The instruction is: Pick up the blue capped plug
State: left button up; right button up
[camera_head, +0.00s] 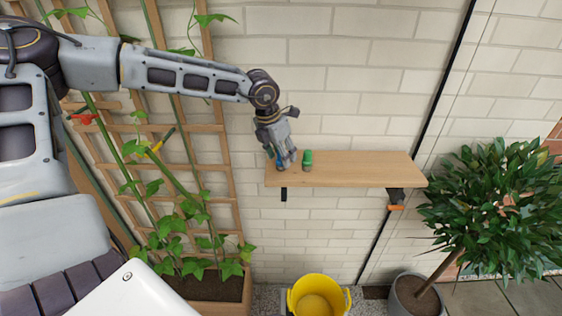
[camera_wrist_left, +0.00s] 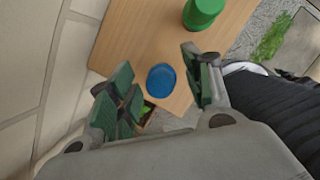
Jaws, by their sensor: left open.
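The blue capped plug (camera_wrist_left: 161,79) shows its round blue cap in the left wrist view, over the wooden shelf (camera_wrist_left: 135,45). Its body is hidden below the cap. In the head view only a bit of blue (camera_head: 269,153) shows beside my left gripper (camera_head: 284,161), which is pointed down at the shelf's left end. In the left wrist view my left gripper (camera_wrist_left: 155,84) is open, with green-padded fingers on either side of the cap. I cannot tell whether they touch it. My right gripper is not in view.
A green capped plug (camera_head: 307,159) stands on the shelf (camera_head: 365,168), just right of my left gripper. The shelf's right part is clear. A trellis with climbing plants (camera_head: 185,170) is at left, a yellow bucket (camera_head: 318,285) below, a potted tree (camera_head: 490,200) at right.

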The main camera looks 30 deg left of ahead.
pick_arm(q)
jog(key=shift+c, duration=0.7)
jog(key=c, duration=0.7)
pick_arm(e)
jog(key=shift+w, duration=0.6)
pick_arm(q)
notch_tip(320, 180, up, 8)
jog(key=shift+r+b, duration=0.25)
jog(key=shift+b, duration=0.3)
jog(key=shift+r, duration=0.75)
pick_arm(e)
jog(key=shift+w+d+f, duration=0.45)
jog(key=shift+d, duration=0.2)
